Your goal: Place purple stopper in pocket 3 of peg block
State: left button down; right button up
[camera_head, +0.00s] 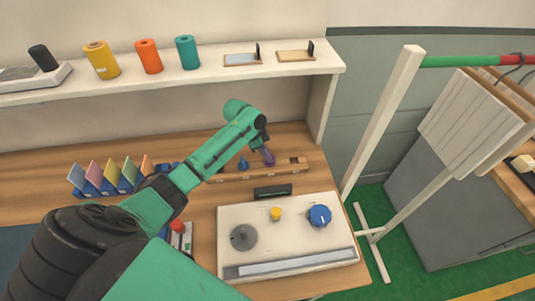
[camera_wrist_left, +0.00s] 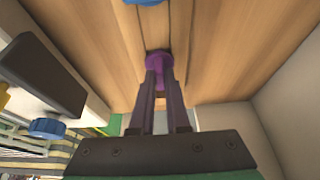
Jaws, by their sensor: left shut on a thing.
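The purple stopper (camera_head: 268,159) is held between the fingers of my left gripper (camera_head: 263,150), over the right part of the wooden peg block (camera_head: 232,177). In the left wrist view the purple stopper (camera_wrist_left: 158,60) sits at the tips of the left gripper's fingers (camera_wrist_left: 160,82), above the peg block (camera_wrist_left: 152,22). I cannot tell whether its lower end is inside a pocket. A blue stopper (camera_head: 243,163) stands in the block left of the purple one. A dark pocket shows near the block's right end. My right gripper is not in view.
In front of the block is a white panel (camera_head: 290,245) with a blue knob (camera_head: 320,215), a yellow button (camera_head: 276,214) and a grey dial (camera_head: 243,237). Coloured cards (camera_head: 112,176) stand at the left. A shelf (camera_head: 215,76) with spools runs behind.

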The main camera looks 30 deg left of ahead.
pick_arm(q)
jog(key=c, duration=1)
grip_release()
jog(key=shift+o, duration=0.5)
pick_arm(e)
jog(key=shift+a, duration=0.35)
pick_arm(q)
jog(key=b+v, duration=0.1)
jog(key=v, duration=1.1)
jog(key=shift+b, duration=0.4)
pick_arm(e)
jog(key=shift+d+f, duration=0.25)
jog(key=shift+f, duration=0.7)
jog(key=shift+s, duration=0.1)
